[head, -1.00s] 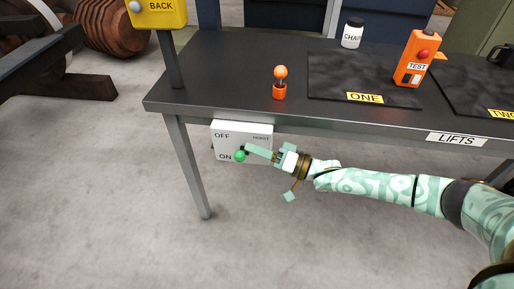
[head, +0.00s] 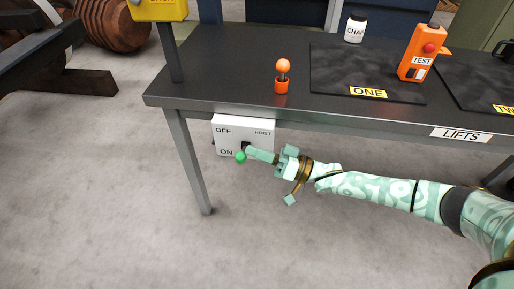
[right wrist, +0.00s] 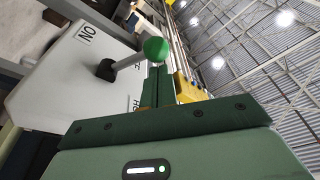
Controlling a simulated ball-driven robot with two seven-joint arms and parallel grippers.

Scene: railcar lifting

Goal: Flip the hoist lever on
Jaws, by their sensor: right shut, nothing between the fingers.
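The hoist box (head: 230,142) is white and hangs under the table's front edge, with OFF above and ON below. Its lever ends in a green ball (head: 240,157), low on the box beside and slightly below the ON label. My right gripper (head: 248,151) is shut with nothing in it, its fingertips at the lever by the ball. In the right wrist view the lever runs from a black base to the green ball (right wrist: 155,48), just beyond the shut fingers (right wrist: 157,75). I cannot tell whether they touch. My left gripper is out of view.
The dark table (head: 240,70) bears an orange joystick (head: 282,78), a white jar (head: 355,28), an orange TEST pendant (head: 420,55) and dark mats. A yellow BACK box (head: 160,8) stands on a post at the left corner. The floor in front is clear.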

